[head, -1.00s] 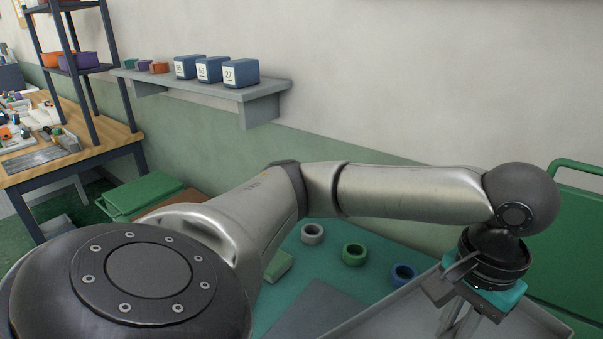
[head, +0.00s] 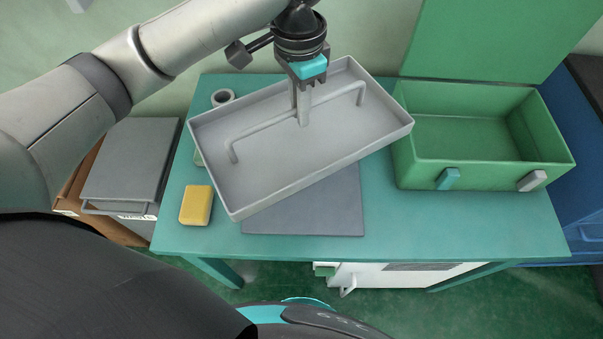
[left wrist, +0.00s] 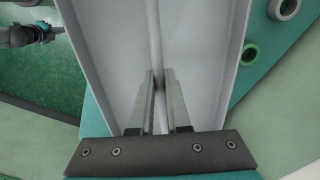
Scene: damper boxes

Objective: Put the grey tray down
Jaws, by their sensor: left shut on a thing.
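The grey tray (head: 350,135) is a shallow rectangular tray with a raised bar handle (head: 262,127) along its middle. My left gripper (head: 302,118) is shut on that handle; the left wrist view shows the fingers (left wrist: 159,100) on both sides of the bar. The tray is turned at an angle over the teal table (head: 390,235) and looks held above it. A flat grey mat (head: 335,205) on the table is partly hidden beneath the tray. My right gripper (left wrist: 38,32) seems to show small at the left wrist view's corner; its jaws are unclear.
An open green box (head: 480,168) with its lid up stands on the right of the table, close to the tray. A yellow block (head: 196,205) lies at the left. A grey ring (head: 222,97) is behind the tray. The table's front strip is clear.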

